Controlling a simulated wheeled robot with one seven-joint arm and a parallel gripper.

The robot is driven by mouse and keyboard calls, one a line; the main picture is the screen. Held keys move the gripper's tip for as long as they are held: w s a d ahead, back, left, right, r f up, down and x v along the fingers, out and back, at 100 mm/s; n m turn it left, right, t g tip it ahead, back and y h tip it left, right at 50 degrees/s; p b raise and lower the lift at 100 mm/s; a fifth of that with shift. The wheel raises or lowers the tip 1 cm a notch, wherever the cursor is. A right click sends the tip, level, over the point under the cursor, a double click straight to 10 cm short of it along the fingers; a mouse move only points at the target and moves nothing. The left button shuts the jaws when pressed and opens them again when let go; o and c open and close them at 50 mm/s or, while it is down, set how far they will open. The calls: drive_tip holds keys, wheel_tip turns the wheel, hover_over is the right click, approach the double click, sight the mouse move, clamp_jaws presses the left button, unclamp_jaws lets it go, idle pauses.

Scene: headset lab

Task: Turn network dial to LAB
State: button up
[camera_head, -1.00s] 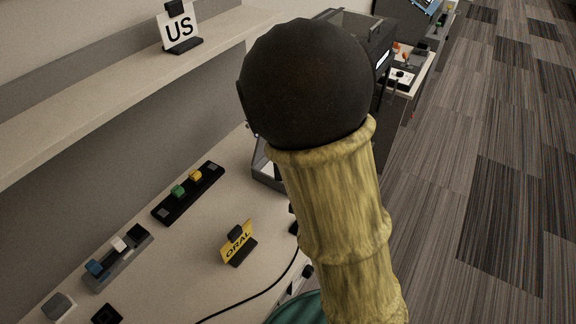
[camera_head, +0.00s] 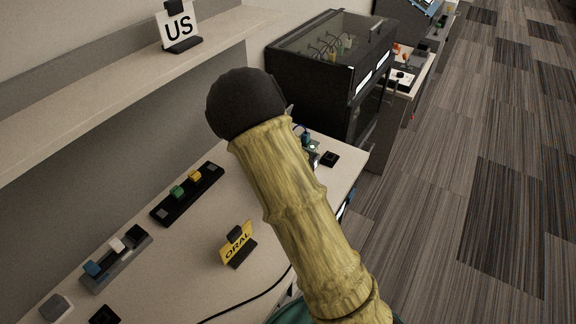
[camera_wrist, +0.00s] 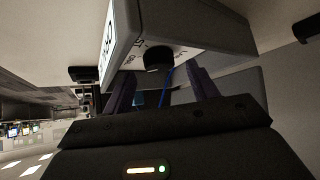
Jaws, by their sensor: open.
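In the wrist view a black round dial (camera_wrist: 158,58) sits on the light front face of a box (camera_wrist: 205,25). Small dark lettering stands around the dial, too small and oblique to read surely, so its setting cannot be told. My gripper (camera_wrist: 162,84) is open, its two dark fingers apart below the dial, one to each side of it. Nothing is seen between the fingers except a blue cable (camera_wrist: 166,82) behind them. In the head view my arm covers the gripper and most of the area around the dial.
A dark glass-topped cabinet (camera_head: 330,55) stands behind.

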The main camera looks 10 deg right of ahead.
drive_tip(key=shift+x, duration=1.25)
drive_tip(key=c, duration=1)
